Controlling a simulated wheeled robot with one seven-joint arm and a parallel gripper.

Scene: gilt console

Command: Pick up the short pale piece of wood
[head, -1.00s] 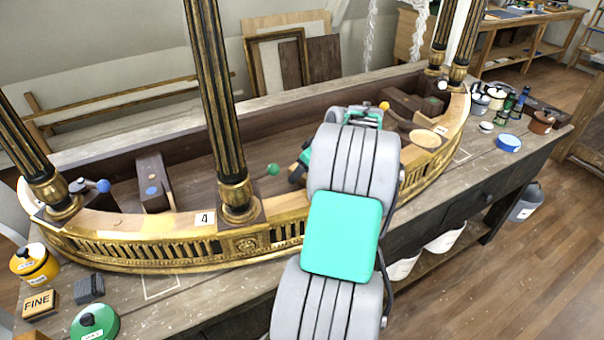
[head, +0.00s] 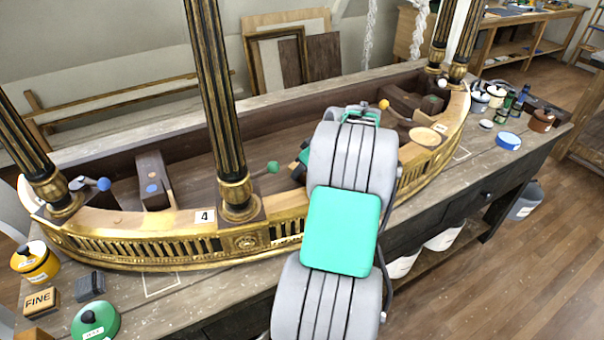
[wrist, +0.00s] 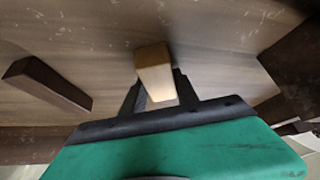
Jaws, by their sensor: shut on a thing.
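The short pale piece of wood (wrist: 153,65) shows in the wrist view as a small light block between my gripper's two dark fingers. My gripper (wrist: 158,88) is shut on it, with the pale block sticking out past the fingertips. In the head view my grey and green arm hides the gripper's fingers and the pale piece. The gripper end is inside the hollow of the gilt console (head: 150,245), behind its curved front.
A dark brown wood block (wrist: 47,82) lies left of my gripper in the wrist view. A green-knobbed stick (head: 272,167) stands left of my arm. A gilt column (head: 222,110) rises farther left. A yellow-knobbed piece (head: 384,104) is to the right.

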